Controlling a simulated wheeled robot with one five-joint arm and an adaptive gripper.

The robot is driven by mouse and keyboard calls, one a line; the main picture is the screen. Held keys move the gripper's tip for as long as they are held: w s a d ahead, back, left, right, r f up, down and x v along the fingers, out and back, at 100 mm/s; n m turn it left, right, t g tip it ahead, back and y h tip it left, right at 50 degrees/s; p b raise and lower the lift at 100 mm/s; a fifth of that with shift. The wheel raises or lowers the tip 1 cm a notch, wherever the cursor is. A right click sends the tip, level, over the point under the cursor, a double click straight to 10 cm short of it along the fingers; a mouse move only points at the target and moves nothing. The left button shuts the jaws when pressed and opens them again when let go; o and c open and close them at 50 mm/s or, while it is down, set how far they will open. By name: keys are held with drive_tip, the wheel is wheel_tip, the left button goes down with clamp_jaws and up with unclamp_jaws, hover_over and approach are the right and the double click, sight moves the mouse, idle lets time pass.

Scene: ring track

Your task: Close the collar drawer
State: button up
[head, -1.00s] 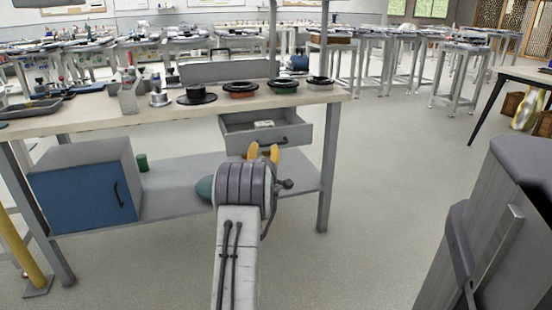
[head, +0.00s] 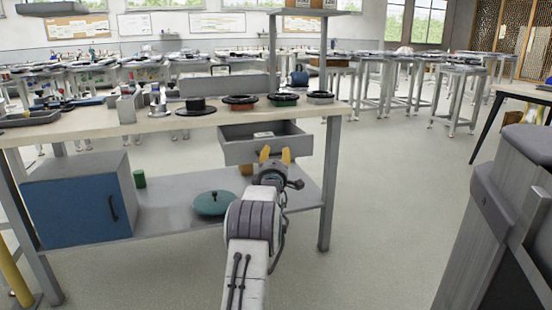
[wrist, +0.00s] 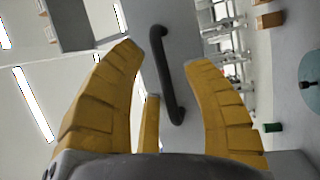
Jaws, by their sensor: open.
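The grey collar drawer (head: 238,152) hangs under the right part of the workbench top and is pulled open, with a small pale item (head: 263,135) inside. My gripper (head: 275,156) is just in front of the drawer front, its yellow fingers pointing up at it. In the wrist view my gripper (wrist: 165,75) has its fingers spread, with the dark drawer handle (wrist: 168,80) showing between them. The fingers look empty; I cannot tell whether they touch the drawer.
The workbench top (head: 90,122) carries several dark round pieces. On the lower shelf (head: 165,205) are a blue-fronted cabinet (head: 75,205), a green cup (head: 139,179) and a teal round lid (head: 215,204). A bench leg (head: 330,190) stands right of the drawer. Open floor lies to the right.

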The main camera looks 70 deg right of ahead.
drive_tip(key=shift+w+d+r, duration=0.1)
drive_tip(key=shift+w+d, duration=0.05)
drive_tip(key=shift+d, duration=0.35)
drive_tip(key=shift+c, duration=0.3)
clamp_jaws()
